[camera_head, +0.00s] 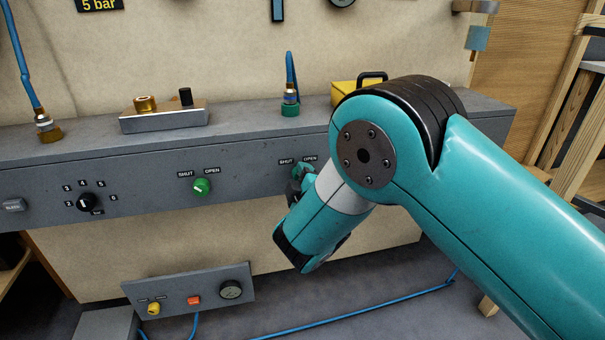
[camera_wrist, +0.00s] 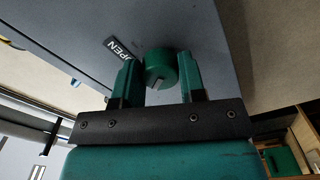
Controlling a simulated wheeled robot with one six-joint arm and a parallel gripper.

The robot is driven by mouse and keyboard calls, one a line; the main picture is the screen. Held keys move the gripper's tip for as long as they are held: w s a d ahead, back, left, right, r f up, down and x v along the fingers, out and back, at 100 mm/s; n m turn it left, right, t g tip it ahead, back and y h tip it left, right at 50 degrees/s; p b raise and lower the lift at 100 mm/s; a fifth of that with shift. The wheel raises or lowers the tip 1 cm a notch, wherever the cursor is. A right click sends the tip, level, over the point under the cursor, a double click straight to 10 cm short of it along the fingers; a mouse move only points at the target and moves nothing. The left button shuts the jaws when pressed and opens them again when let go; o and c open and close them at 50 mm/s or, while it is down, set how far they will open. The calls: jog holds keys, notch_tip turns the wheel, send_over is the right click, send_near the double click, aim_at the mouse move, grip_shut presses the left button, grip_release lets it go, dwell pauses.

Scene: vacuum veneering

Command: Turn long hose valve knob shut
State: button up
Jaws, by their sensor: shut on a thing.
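My gripper (camera_wrist: 160,66) is closed around a round green knob (camera_wrist: 161,67) on the grey panel, one finger on each side, in the wrist view. A brass and green hose fitting (camera_head: 290,107) with a blue hose stands on the ledge above these labels.
Another green knob (camera_head: 202,186) with SHUT and OPEN labels sits to the left on the grey panel (camera_head: 140,182). A black selector dial (camera_head: 86,203) is farther left. A lower box (camera_head: 185,292) carries yellow and red buttons. A yellow box (camera_head: 345,93) stands on the ledge behind my arm.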

jog(key=shift+n+p, duration=0.5)
jog(key=shift+n, duration=0.6)
jog(key=o, duration=0.9)
jog(key=shift+s, duration=0.1)
jog(key=b+v, duration=1.5)
jog(key=v, duration=0.2)
jog(key=shift+s+r, duration=0.1)
jog(key=shift+s, duration=0.05)
